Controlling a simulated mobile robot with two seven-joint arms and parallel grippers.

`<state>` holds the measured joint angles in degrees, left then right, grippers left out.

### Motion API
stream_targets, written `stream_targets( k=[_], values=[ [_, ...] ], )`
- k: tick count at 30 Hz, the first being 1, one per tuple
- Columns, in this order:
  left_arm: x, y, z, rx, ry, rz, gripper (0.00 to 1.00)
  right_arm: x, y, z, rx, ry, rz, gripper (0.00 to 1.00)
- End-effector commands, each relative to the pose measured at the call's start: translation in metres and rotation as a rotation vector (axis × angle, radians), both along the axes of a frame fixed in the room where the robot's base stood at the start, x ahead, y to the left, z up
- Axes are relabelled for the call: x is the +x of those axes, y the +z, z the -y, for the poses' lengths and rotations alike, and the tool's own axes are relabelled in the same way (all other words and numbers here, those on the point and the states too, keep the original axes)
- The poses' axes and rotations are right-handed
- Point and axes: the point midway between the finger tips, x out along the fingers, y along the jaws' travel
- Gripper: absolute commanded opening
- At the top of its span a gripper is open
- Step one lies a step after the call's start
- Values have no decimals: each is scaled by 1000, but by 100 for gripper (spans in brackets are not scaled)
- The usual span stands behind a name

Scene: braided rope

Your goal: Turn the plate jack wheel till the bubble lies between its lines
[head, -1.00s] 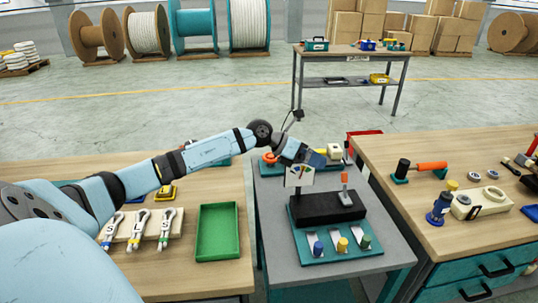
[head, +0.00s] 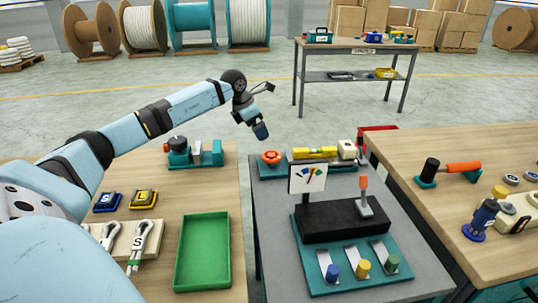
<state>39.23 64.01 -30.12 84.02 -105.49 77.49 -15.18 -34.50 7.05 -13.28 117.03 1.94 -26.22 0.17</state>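The orange jack wheel (head: 271,157) sits at the left end of a teal base at the back of the grey middle table. A yellow level (head: 314,152) lies to its right on the same base. Its bubble and lines are too small to read. My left gripper (head: 261,131) hangs in the air at the end of the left arm, up and to the left of the wheel in the picture and apart from it. Its fingers point down; whether they are open or shut does not show. My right gripper is out of view.
A white gauge card (head: 307,178) and a black block with a lever (head: 364,195) stand in front of the level. A green tray (head: 203,252) lies on the left table. A cream block (head: 347,149) stands right of the level.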

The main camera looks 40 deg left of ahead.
Motion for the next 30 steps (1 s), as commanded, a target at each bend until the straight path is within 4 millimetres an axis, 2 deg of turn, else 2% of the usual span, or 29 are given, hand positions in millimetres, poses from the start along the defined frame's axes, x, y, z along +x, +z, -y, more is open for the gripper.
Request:
stream_targets(
  k=[6,15,21,30],
  values=[
    [16,-42,8,-3,-1,-2,100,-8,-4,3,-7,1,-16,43],
    [36,-95,16,-3,1,-2,100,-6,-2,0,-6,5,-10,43],
    [42,-111,18,0,0,-1,100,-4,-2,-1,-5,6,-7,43],
    [43,-114,18,1,-1,-1,100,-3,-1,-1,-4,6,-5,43]
  ],
)
